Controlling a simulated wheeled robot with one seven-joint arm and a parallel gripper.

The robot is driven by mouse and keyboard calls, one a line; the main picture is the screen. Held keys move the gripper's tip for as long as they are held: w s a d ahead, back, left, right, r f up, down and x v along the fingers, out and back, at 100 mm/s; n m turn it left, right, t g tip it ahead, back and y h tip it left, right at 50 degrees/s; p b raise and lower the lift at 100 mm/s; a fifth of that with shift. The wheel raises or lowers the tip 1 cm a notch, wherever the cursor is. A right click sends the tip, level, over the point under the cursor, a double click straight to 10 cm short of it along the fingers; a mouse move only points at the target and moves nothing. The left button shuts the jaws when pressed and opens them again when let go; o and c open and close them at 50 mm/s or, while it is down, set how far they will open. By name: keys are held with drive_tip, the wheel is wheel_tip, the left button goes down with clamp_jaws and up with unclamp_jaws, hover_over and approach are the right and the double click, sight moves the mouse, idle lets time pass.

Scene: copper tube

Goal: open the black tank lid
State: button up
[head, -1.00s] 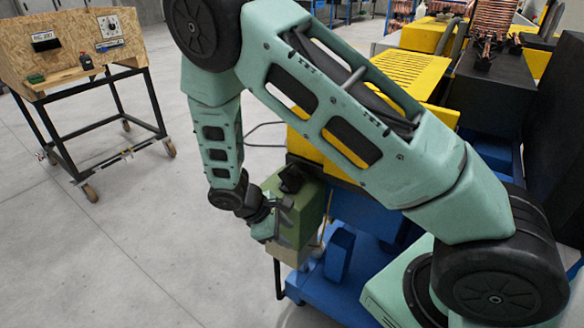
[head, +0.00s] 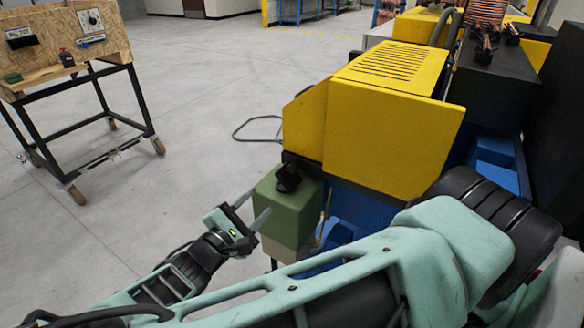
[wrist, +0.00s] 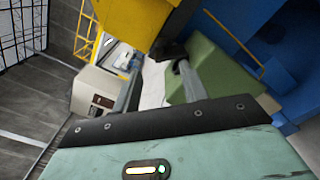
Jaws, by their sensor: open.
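The black tank lid (head: 288,179) sits on top of a green tank (head: 287,209) beside the yellow and blue machine in the head view. It looks closed. My gripper (head: 253,208) is just left of the tank, its two fingers spread and pointing toward the tank's upper part. In the wrist view my gripper (wrist: 154,82) is open and nothing is held between its fingers. The green tank (wrist: 222,72) is at the right finger there, and a dark piece at its top edge is partly hidden by that finger. Whether the finger touches the tank cannot be told.
A yellow machine housing (head: 380,110) stands right behind the tank. A wooden bench on wheels (head: 70,72) stands at the left. Open floor (head: 190,130) lies between them, with a thin dark cable loop on it.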

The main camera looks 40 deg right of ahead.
sight(290, 172)
drive_tip(key=p+x, duration=0.3)
drive_tip(key=x, duration=1.3)
drive_tip(key=shift+d+f, duration=0.1)
drive_tip(key=shift+c, duration=0.3)
clamp_jaws()
